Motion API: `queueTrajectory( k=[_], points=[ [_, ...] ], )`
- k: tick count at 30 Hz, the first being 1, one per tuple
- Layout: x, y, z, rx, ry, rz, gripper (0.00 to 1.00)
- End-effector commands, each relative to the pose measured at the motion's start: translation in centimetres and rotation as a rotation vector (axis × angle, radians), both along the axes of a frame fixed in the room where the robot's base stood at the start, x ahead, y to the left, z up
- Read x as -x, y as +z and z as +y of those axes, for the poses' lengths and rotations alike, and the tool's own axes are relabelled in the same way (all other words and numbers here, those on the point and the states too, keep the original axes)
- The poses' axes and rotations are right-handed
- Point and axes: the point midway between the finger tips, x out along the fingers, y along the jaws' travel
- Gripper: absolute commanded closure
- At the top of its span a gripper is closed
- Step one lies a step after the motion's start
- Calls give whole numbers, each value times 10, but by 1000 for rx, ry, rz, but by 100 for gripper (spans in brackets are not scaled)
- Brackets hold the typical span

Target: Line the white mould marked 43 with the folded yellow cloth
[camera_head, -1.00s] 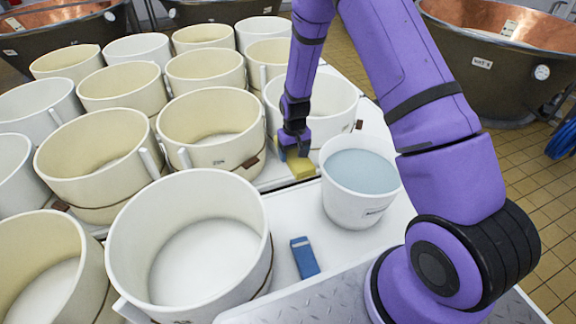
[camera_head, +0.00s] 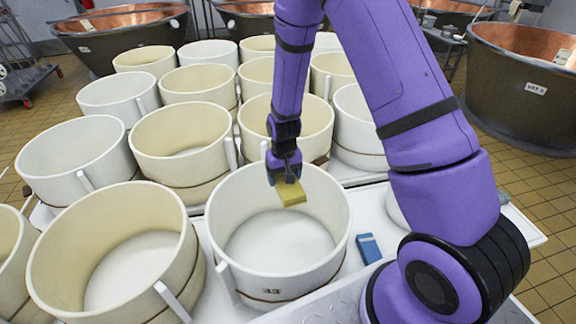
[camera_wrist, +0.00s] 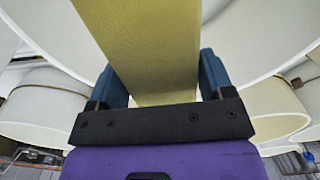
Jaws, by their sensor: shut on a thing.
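The folded yellow cloth (camera_head: 291,195) is a small flat block held in my gripper (camera_head: 287,178). In the wrist view the cloth (camera_wrist: 145,45) fills the space between the two blue fingers of my gripper (camera_wrist: 160,80). The white mould marked 43 (camera_head: 340,262) is a round open tub at the front, its number on the near outer wall. My gripper and the cloth are over the mould's opening, toward its back wall. I cannot tell how far below the rim the cloth is. The visible mould floor is bare.
Several white and cream moulds stand close around, including a cream one (camera_head: 45,268) to the left and one (camera_head: 325,128) behind. A blue block (camera_head: 368,248) lies on the white table right of the mould. Copper vats (camera_head: 520,85) stand beyond.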

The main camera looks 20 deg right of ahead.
Motion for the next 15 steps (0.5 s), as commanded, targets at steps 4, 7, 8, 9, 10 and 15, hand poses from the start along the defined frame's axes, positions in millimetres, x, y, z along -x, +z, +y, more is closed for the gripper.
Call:
queueTrajectory(
  k=[4,7,8,9,10,15],
  points=[
    [25,-2,16,4,-31,2,56],
    [35,-2,21,5,-47,1,56],
    [37,-2,22,5,-50,1,56],
    [38,-3,23,6,-54,1,56],
    [39,-3,23,6,-55,1,56],
    [40,-11,24,6,-57,1,56]
  ],
)
